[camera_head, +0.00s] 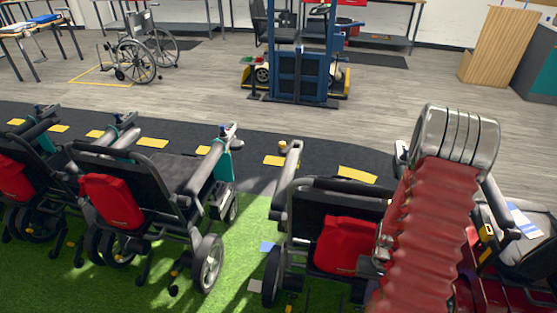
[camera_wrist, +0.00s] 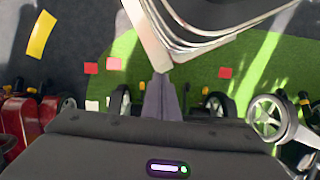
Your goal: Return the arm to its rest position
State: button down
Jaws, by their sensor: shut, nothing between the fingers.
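My arm shows in the head view as a red ribbed sleeve rising at the right to a silver ribbed joint (camera_head: 458,140). My gripper is not clearly visible in that view. In the wrist view my gripper (camera_wrist: 161,78) shows as two dark grey fingers lying together, shut, with nothing between them. Their tips appear close to the silver ribbed metal (camera_wrist: 185,35) of my arm at the top; I cannot tell whether they touch.
Scooters with red packs (camera_head: 112,201) stand at left; another (camera_head: 345,243) stands beside my arm. A seat (camera_head: 525,245) is at far right. A wheelchair (camera_head: 138,55), blue lift frame (camera_head: 302,72) and wooden cabinet (camera_head: 497,47) stand behind. Grey floor between is clear.

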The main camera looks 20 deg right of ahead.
jog(key=w+a+r+n+h, duration=0.1)
jog(key=a+r, duration=0.2)
jog(key=r, duration=0.4)
jog(key=w+a+r+t, duration=0.1)
jog(key=w+a+r, duration=0.15)
jog(key=r, duration=0.55)
jog(key=w+a+r+n+h, duration=0.1)
jog(key=a+r, duration=0.3)
jog(key=r, duration=0.3)
jog(key=s+a+r+n+t, duration=0.1)
jog(key=a+r+n+t, duration=0.1)
jog(key=a+r, duration=0.5)
jog(key=s+a+r+n+t, duration=0.1)
jog(key=a+r+t, duration=0.4)
jog(key=r, duration=0.9)
jog(key=a+n, duration=0.1)
jog(key=a, duration=0.1)
jog(key=shift+s+a+n, duration=0.2)
jog(key=shift+a+n, duration=0.1)
jog(key=shift+a, duration=0.1)
jog(key=shift+s+f, duration=0.1)
jog(key=shift+s, duration=0.05)
